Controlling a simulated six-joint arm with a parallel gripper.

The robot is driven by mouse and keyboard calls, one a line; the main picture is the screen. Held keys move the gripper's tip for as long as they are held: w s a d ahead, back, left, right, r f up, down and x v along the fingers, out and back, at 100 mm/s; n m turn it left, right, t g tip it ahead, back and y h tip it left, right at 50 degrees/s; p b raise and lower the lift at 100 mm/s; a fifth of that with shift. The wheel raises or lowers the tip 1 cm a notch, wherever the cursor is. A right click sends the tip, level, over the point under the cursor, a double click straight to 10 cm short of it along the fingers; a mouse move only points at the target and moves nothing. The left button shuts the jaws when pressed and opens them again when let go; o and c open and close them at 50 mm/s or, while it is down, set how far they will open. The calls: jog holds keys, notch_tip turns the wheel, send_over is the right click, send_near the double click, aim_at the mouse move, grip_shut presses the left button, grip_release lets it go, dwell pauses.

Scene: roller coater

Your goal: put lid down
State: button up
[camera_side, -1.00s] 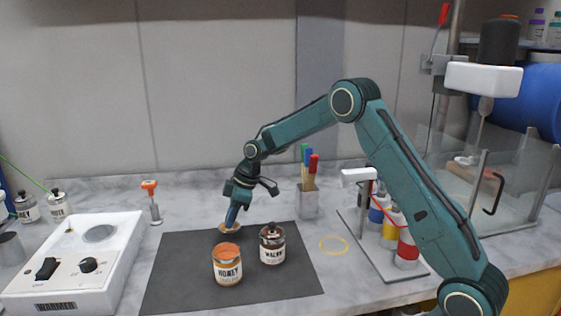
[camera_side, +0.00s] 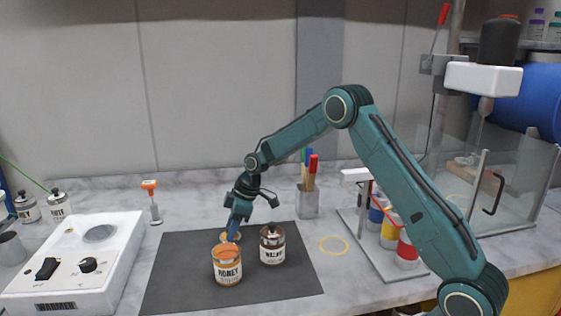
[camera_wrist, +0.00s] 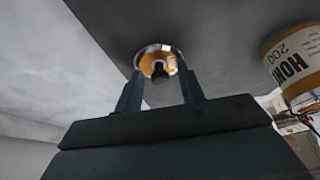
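The honey jar (camera_side: 228,268) stands open on the dark mat (camera_side: 180,270), with orange contents at its top. It also shows at the right edge of the wrist view (camera_wrist: 295,62). The lid (camera_side: 238,236) is a small round orange piece, partly hidden behind the honey jar. In the wrist view the lid (camera_wrist: 148,52) has a shiny rim and a dark knob facing the camera. My gripper (camera_side: 231,238) is just behind the honey jar. Whether the lid touches the mat is unclear.
A walnut jar (camera_side: 272,247) with a dark top stands right of the honey jar. A white hotplate-like device (camera_side: 75,262) is at left. A pen holder (camera_side: 308,202) and a rack of colored jars (camera_side: 390,235) stand at right. The mat's left part is free.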

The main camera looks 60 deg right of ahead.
jog(key=shift+r, duration=0.1)
jog(key=v, duration=1.2)
dwell(0.6)
jog(key=s+a+r+m+t+h, duration=0.1)
jog(key=s+a+r+m, duration=0.1)
jog(key=s+a+r, duration=0.35)
jog(key=s+a+r+m+h, duration=0.1)
jog(key=s+a+r+m, duration=0.1)
jog(key=s+r, duration=0.65)
jog(key=s+f+m, duration=0.2)
jog(key=s, duration=0.9)
jog(key=s+a+f+m+t+h, duration=0.1)
jog(key=s+f+m, duration=0.2)
jog(key=s, duration=0.7)
jog(key=shift+s, duration=0.35)
